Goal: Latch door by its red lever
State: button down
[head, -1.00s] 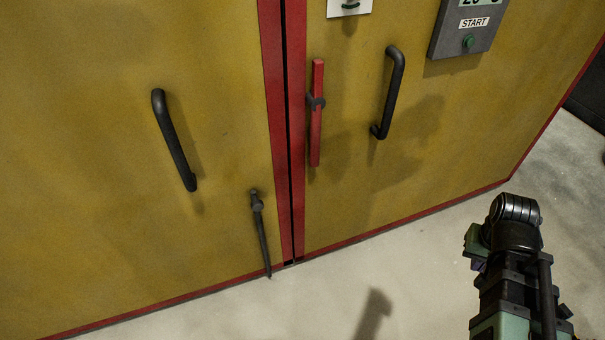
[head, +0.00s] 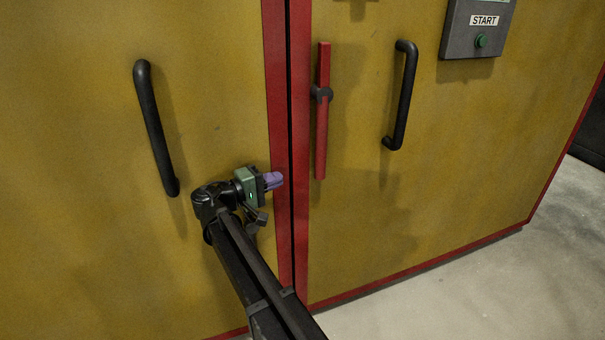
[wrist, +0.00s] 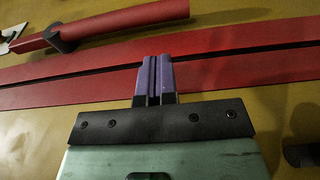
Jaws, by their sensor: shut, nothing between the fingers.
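The red lever (head: 322,120) stands upright on the right door leaf, close to the seam, on a dark pivot (head: 321,94). In the wrist view the lever (wrist: 125,18) runs across the top left, with its free end near the top middle. My gripper (head: 280,179) is shut and empty, its purple fingers in front of the red edge strip left of the seam. In the wrist view the fingertips (wrist: 155,62) lie over the strips, apart from the lever. The two door leaves, left (head: 80,180) and right (head: 400,210), look closed, with a narrow dark seam between them.
A black handle (head: 155,130) is on the left leaf and another (head: 403,95) on the right leaf. A grey panel with a green START button (head: 481,40) is at upper right. The floor (head: 480,280) at lower right is clear.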

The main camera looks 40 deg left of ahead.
aim_at(316, 167)
jog(key=x, duration=1)
jog(key=shift+d, duration=0.1)
jog(key=shift+w+d+f, duration=0.1)
jog(key=shift+w, duration=0.05)
